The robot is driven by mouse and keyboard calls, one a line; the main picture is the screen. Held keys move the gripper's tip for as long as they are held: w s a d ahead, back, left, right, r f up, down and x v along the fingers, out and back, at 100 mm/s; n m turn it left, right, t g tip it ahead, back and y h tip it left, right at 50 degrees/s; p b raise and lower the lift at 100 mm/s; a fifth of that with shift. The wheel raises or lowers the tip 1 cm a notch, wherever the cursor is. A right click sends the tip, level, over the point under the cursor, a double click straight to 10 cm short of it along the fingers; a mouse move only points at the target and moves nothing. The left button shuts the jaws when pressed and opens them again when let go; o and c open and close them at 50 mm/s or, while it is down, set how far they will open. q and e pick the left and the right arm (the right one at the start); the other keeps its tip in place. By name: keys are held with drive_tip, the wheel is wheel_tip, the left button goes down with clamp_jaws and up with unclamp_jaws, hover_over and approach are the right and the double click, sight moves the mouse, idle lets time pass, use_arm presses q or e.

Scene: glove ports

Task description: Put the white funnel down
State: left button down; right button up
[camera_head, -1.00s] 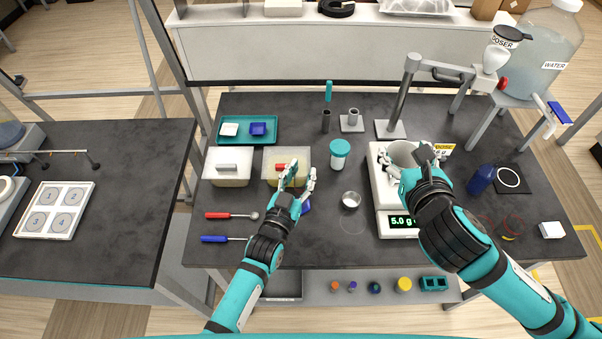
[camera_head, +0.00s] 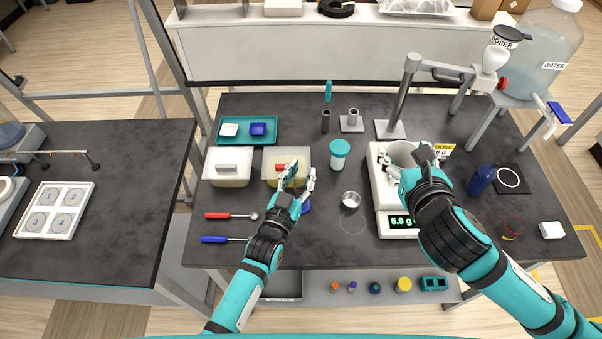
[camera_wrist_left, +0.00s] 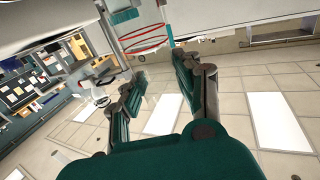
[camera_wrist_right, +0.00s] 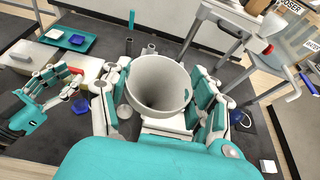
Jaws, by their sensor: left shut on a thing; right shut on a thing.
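The white funnel (camera_head: 402,151) has a wide round mouth and shows over the upper part of the white scale (camera_head: 381,190). My right gripper (camera_head: 408,168) is shut on it. In the right wrist view the funnel (camera_wrist_right: 150,78) stands between the fingers, its mouth tilted toward the camera. I cannot tell whether its underside touches the scale. The scale display reads about 5.0 g. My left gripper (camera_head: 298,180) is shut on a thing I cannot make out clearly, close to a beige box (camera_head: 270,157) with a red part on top. In the left wrist view a red-ringed clear shape (camera_wrist_left: 145,38) shows beyond the fingers.
A teal-lidded jar (camera_head: 339,155) and a small metal cup (camera_head: 351,200) stand left of the scale. A stand (camera_head: 390,129) rises behind it. A blue bottle (camera_head: 481,180) is on the right.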

drive_tip(key=w+a+f, duration=0.1)
drive_tip(key=w+a, duration=0.3)
drive_tip(key=a, duration=0.5)
drive_tip(key=w+a+f, duration=0.1)
drive_tip(key=w+a, duration=0.3)
drive_tip(key=a, duration=0.6)
wheel_tip(320, 180, down, 9)
drive_tip(key=shift+s+f, duration=0.15)
drive_tip(key=shift+s, duration=0.1)
drive_tip(key=o, duration=0.8)
drive_tip(key=v, duration=1.2)
